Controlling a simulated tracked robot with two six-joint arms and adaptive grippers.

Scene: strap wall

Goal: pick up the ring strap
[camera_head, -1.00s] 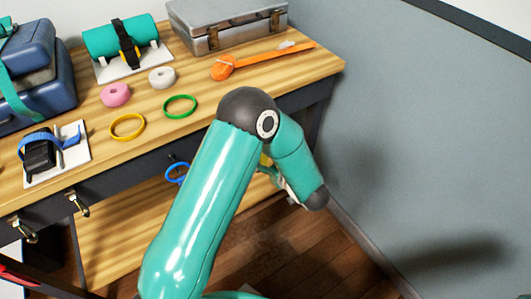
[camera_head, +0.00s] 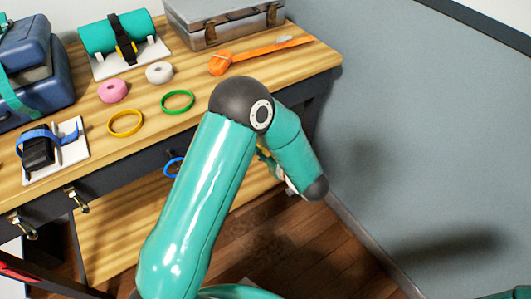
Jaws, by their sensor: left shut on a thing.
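A blue ring strap (camera_head: 172,167) shows just below the table's front edge, left of my left upper arm, which covers part of it. My left gripper (camera_head: 266,158) is mostly hidden behind that arm; only a few pale and yellow-green parts show between upper arm and forearm. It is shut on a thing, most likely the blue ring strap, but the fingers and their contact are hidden. A yellow ring (camera_head: 125,123) and a green ring (camera_head: 178,102) lie flat on the wooden tabletop (camera_head: 150,145). My right gripper is not in view.
Pink (camera_head: 112,91) and white (camera_head: 159,73) rolls, an orange strap (camera_head: 240,62) and a metal case (camera_head: 228,22) stand behind the rings. A blue-strapped black block (camera_head: 38,150) sits at left. Hooks (camera_head: 76,197) line the front edge. A grey wall (camera_head: 420,140) bounds the right.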

